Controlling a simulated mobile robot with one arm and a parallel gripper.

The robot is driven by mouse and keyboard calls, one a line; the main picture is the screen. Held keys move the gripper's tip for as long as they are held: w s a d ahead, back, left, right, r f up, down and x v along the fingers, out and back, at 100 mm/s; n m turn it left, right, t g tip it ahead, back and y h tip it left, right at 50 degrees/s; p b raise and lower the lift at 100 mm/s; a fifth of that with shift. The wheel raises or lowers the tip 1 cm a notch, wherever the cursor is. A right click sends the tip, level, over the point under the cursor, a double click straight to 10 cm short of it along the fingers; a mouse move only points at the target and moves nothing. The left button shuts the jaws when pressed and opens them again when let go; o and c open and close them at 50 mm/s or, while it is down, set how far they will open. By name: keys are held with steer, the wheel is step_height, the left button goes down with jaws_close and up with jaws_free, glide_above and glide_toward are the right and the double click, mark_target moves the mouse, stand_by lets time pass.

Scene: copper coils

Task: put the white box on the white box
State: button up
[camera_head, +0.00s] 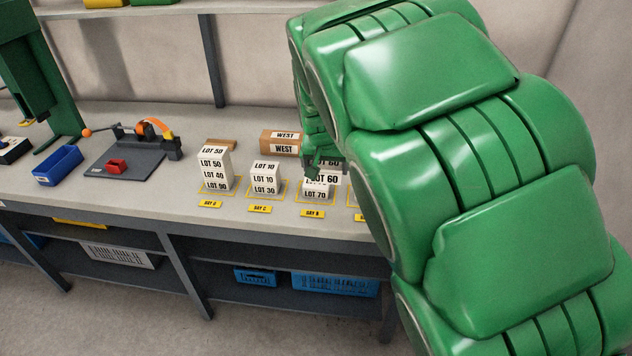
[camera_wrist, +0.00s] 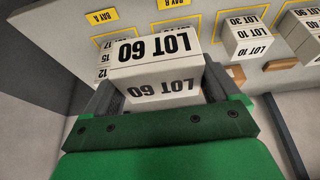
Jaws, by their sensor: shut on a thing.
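A white box labelled LOT 60 (camera_head: 322,180) is between the fingers of my gripper (camera_head: 323,163), at the bay B stack. The same LOT 60 box fills the middle of the wrist view (camera_wrist: 155,52), with a finger of my gripper (camera_wrist: 160,84) on either side. A white box labelled LOT 70 (camera_head: 316,194) stands in bay B, directly below the held box in the head view. Whether the two touch is not clear. My arm hides part of the bench to the right.
To the left stand a bay C stack with LOT 10 and LOT 30 (camera_head: 265,178) and a taller bay D stack (camera_head: 215,170). Brown WEST boxes (camera_head: 281,146) lie behind. More white boxes (camera_wrist: 103,58) stand near bay A. A blue bin (camera_head: 58,166) is far left.

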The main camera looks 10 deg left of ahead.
steer(key=shift+d+f, duration=0.15)
steer(key=shift+d, duration=0.05)
steer(key=shift+w+f, duration=0.1)
steer(key=shift+w, duration=0.2)
steer(key=w+a+f, duration=0.1)
steer(key=w+f, duration=0.1)
steer(key=w, duration=0.1)
steer(key=w+a+f, duration=0.1)
steer(key=w+f, duration=0.2)
steer(key=w, duration=0.1)
steer(key=w+a+f, duration=0.1)
steer(key=w+f, duration=0.2)
steer(key=w, duration=0.1)
steer(key=shift+w+a, duration=0.1)
steer(key=shift+a, duration=0.3)
steer(key=shift+w+a+f, duration=0.2)
steer(key=shift+w+f, duration=0.45)
steer(key=shift+f, duration=1.7)
steer(key=shift+f, duration=0.15)
steer(key=o, duration=1)
